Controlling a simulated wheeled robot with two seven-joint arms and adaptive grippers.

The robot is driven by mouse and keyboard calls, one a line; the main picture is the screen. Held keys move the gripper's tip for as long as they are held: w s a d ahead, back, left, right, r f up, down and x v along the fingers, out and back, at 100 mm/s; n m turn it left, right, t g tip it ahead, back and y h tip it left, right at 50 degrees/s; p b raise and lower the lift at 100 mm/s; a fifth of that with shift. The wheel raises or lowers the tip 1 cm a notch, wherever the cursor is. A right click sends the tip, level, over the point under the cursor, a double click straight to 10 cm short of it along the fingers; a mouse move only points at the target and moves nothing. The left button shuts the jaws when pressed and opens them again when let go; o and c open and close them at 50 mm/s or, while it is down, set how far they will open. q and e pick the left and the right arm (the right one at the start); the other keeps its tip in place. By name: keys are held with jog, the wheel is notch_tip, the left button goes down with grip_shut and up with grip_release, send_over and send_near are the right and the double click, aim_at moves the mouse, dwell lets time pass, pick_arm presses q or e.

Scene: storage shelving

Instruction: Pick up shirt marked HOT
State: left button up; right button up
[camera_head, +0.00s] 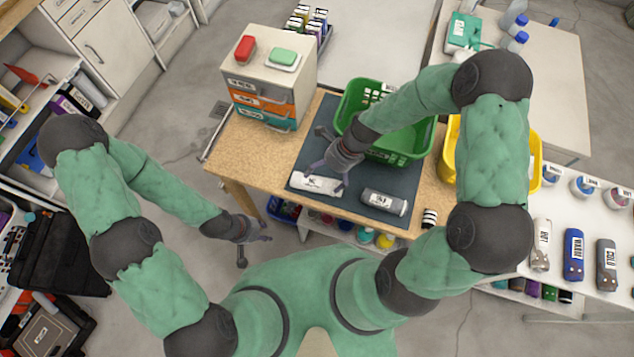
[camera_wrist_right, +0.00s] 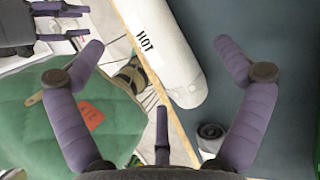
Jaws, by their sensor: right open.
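The white rolled shirt marked HOT (camera_wrist_right: 165,50) lies on the dark mat in the right wrist view, its black lettering readable. In the head view the white roll (camera_head: 312,184) lies near the front edge of the table. My right gripper (camera_head: 327,166) is above it with fingers spread. In the right wrist view, the gripper (camera_wrist_right: 160,62) has the roll between its spread fingertips, with no clear contact. My left gripper (camera_head: 262,240) hangs empty at the table's front left, its fingers apart.
A grey rolled shirt (camera_head: 384,201) lies right of the white one. A green basket (camera_head: 408,143) and a yellow bin (camera_head: 535,160) stand behind and to the right. A drawer unit (camera_head: 262,78) fills the table's back left. More rolled shirts (camera_head: 573,255) lie on the right shelf.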

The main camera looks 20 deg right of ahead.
aim_at(318, 182)
jog(key=x, duration=0.1)
jog(key=b+x, duration=0.1)
jog(key=x, duration=0.3)
jog(key=shift+s+a+b, duration=0.15)
jog(key=shift+s+b, duration=0.1)
jog(key=shift+b, duration=0.1)
jog(key=c, duration=1.3)
